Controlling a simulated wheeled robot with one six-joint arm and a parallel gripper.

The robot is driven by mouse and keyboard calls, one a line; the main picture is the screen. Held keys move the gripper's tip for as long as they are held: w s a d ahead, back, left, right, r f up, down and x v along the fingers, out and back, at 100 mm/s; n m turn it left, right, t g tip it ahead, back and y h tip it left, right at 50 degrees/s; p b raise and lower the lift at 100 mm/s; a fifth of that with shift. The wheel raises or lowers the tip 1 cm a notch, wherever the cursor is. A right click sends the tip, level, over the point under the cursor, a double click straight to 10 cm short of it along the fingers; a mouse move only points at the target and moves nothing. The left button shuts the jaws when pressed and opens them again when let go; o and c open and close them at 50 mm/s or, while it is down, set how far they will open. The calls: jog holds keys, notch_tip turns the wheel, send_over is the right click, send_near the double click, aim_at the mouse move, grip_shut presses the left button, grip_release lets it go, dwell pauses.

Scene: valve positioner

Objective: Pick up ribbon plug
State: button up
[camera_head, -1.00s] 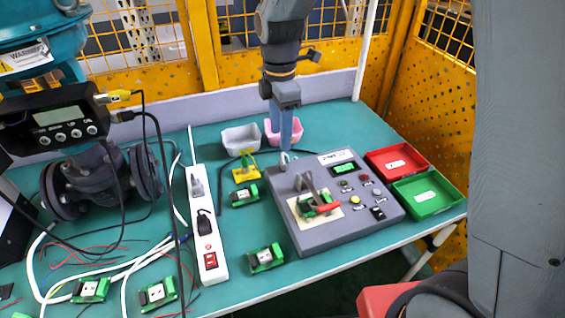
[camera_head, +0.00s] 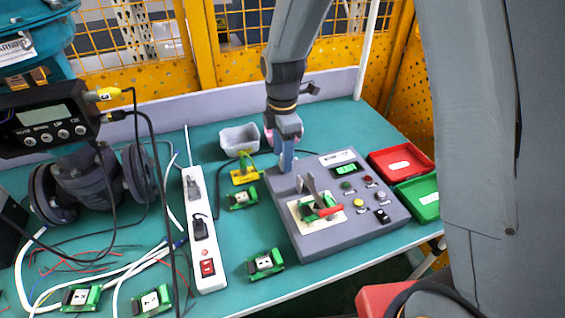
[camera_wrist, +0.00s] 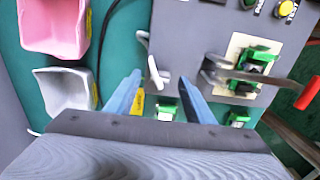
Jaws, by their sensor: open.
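My gripper (camera_head: 284,168) is open and points down at the left back corner of the grey console. In the wrist view its two blue fingers (camera_wrist: 160,76) are spread, with a thin white piece (camera_wrist: 156,74) seen between them by the console's edge. A yellow piece with a green upright part (camera_head: 245,172) and a black cable stands on the table left of my gripper. Its yellow part also shows beside the left finger in the wrist view (camera_wrist: 138,103). I cannot tell for sure which of these is the ribbon plug. Nothing is held.
The grey console (camera_head: 330,236) carries a lever with a red handle and several buttons. A red tray (camera_head: 385,152) and a green tray (camera_head: 423,212) stand right of it. A white power strip (camera_head: 205,240) lies left. A grey bin (camera_head: 240,138) and a pink bin (camera_wrist: 52,28) stand behind.

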jog(key=shift+f, duration=0.7)
jog(key=shift+c, duration=0.3)
jog(key=c, duration=1.1)
jog(key=shift+o, duration=0.2)
jog(key=shift+r, duration=0.1)
